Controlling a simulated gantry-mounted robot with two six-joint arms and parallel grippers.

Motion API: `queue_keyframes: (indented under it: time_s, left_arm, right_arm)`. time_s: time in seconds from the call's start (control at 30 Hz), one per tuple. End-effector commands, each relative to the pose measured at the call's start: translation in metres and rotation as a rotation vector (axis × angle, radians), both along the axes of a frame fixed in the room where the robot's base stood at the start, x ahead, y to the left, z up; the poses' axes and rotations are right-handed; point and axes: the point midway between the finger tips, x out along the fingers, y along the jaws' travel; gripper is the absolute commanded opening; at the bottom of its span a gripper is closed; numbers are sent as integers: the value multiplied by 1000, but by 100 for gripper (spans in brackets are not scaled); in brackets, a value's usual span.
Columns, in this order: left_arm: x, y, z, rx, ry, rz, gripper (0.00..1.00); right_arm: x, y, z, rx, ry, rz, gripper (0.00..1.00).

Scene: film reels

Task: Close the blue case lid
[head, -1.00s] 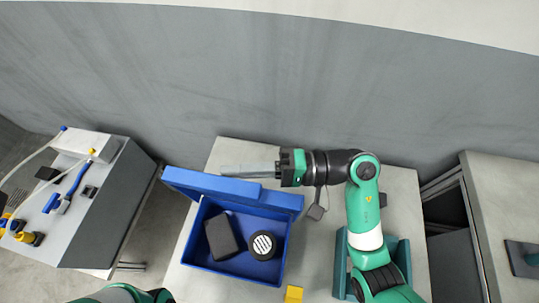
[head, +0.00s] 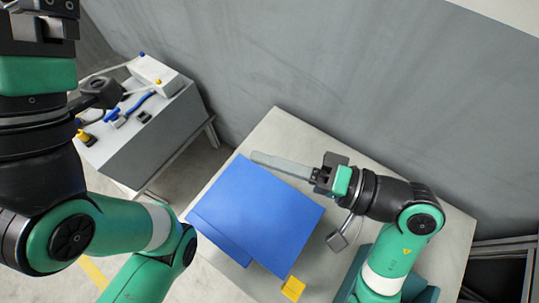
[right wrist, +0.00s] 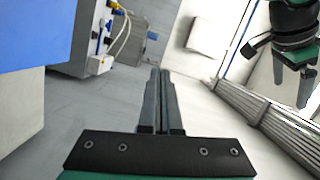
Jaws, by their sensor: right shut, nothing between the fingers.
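The blue case's lid (head: 262,205) spans the case and hides its inside in the head view. A blue strip of the case (head: 217,238) shows along the lid's lower left edge. I cannot tell whether the lid lies flush or is still tilted. My right gripper (head: 260,160) is shut and empty, its long grey fingers beside the lid's far edge; contact is unclear. Its closed fingers also show in the right wrist view (right wrist: 160,75), with a blue surface at upper left. My left gripper (right wrist: 292,85) has its fingers apart; the head view cuts off its fingertips.
A yellow block (head: 293,288) is by the case's near corner. A teal holder (head: 415,290) stands behind my right arm on the pale table (head: 285,130). A side bench (head: 150,130) with cables and tools stands at the left. A grey wall is behind.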

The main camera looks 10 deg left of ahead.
Motion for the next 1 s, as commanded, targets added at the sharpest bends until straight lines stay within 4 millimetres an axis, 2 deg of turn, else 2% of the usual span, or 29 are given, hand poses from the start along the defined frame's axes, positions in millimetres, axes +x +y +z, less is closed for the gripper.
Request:
queue_keyframes:
  time_s: [0.17, 0.33, 0.5, 0.7, 0.83, 1.0]
  left_arm:
    - [0, 0, 6, 0, 0, 0, 100]
    - [0, 0, 25, 0, 0, 0, 100]
    - [0, 0, 34, 0, 0, 0, 100]
    - [0, 0, 40, 0, 0, 0, 100]
    - [0, 0, 41, 0, 0, 0, 100]
    - [0, 0, 41, 0, 0, 0, 100]
  right_arm:
    - [0, 0, 10, 0, -2, 0, 0]
    - [0, 0, 47, 0, -4, 0, 0]
    - [-17, -42, 55, -1, -1, -7, 0]
    - [-35, -77, 63, -1, -1, -3, 0]
    - [-40, -87, 64, 0, 0, -2, 0]
    - [-42, -88, 64, 0, 0, 0, 0]
